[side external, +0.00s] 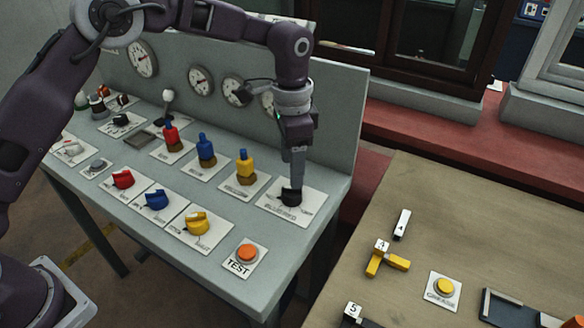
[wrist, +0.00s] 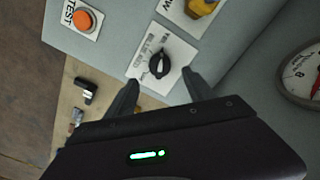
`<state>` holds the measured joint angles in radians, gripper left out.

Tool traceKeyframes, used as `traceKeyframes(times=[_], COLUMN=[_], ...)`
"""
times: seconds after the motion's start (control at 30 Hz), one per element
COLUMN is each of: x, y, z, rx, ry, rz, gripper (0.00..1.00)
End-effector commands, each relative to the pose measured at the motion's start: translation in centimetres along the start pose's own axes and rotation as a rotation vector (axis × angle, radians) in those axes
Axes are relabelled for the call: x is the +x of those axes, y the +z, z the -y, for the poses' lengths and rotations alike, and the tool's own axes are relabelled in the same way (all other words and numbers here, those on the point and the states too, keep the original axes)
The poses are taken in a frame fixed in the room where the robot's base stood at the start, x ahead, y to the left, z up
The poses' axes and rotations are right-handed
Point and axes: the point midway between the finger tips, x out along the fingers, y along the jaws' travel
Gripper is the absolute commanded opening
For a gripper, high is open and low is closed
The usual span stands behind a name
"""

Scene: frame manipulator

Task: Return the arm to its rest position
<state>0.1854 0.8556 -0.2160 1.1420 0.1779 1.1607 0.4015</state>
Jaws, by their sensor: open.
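My gripper (side external: 292,170) hangs pointing down over the right end of the grey panel table (side external: 215,268). Its fingertips are close to a black rotary knob (side external: 291,197) on a white label plate. In the wrist view, my gripper (wrist: 160,92) has its two fingers spread apart. The black knob (wrist: 159,65) shows just beyond and between the fingertips. Nothing is held between the fingers. Whether a finger touches the knob cannot be told.
An orange TEST button (side external: 246,254), yellow (side external: 196,222), blue and red knobs, and several coloured levers sit left of my gripper. A grey back panel (side external: 335,120) with gauges stands behind. A wooden table (side external: 420,210) with loose parts stands at the right.

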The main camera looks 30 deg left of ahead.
Motion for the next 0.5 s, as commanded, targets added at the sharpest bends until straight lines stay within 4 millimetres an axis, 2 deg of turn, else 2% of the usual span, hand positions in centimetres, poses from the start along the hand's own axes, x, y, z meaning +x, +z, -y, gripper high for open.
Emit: traceKeyframes(times=[0.2,0.27,0.37,0.4,0.47,0.5], x=[0.0,-0.8,-4.9,-7.3,-10.7,-12.7], y=[0.0,0.4,2.6,4.2,7.4,9.6], z=[0.0,0.0,0.0,-0.2,-0.7,-1.4], rx=[-0.001,-0.010,-0.062,-0.098,-0.167,-0.216], ry=[0.000,-0.007,-0.044,-0.066,-0.100,-0.120], rz=[0.000,-0.006,-0.037,-0.059,-0.092,-0.118], gripper=[0.62,0.62,0.62,0.62,0.62,0.62])
